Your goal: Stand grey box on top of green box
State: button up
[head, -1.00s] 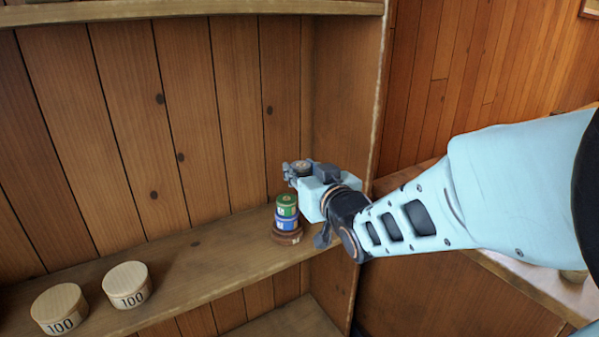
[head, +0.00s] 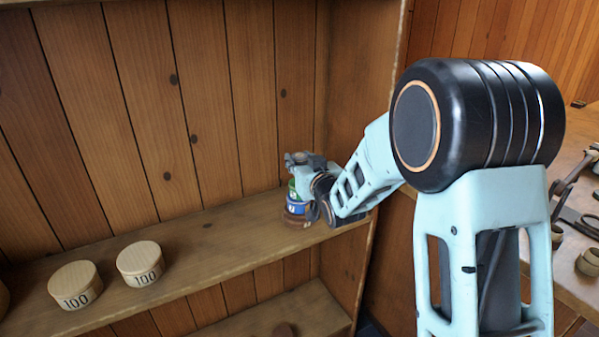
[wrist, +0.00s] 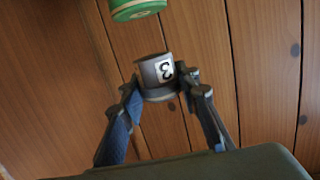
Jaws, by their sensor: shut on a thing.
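The grey box (wrist: 150,72), a small round box with a white label marked 3, is held between the fingertips of my gripper (wrist: 163,92) in the wrist view. The green box (wrist: 138,8) shows at the top edge of that view, with a gap between it and the grey box. In the head view the green box (head: 292,188) tops a stack on the shelf, above the blue box (head: 296,205) and a brown one (head: 295,220). My gripper (head: 303,160) is just above the stack there and partly hides it; the grey box is hard to make out.
Two pale round boxes marked 100 stand on the shelf (head: 205,245) at the left, one here (head: 75,286) and one here (head: 140,264). The cabinet's side wall (head: 362,90) rises close right of the stack. The shelf between is clear.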

jog(key=shift+w+a+f, duration=0.1)
jog(key=shift+w+f, duration=0.15)
jog(key=shift+f, duration=0.05)
jog(key=shift+w+f, duration=0.15)
jog(key=shift+f, duration=1.55)
jog(key=shift+f+b, duration=0.2)
jog(key=shift+b, duration=0.25)
jog(key=o, duration=0.9)
jog(key=shift+o, duration=0.2)
jog(key=shift+r, duration=0.1)
jog(key=shift+r+p, duration=0.15)
jog(key=shift+p, duration=0.2)
jog(key=v, duration=1.2)
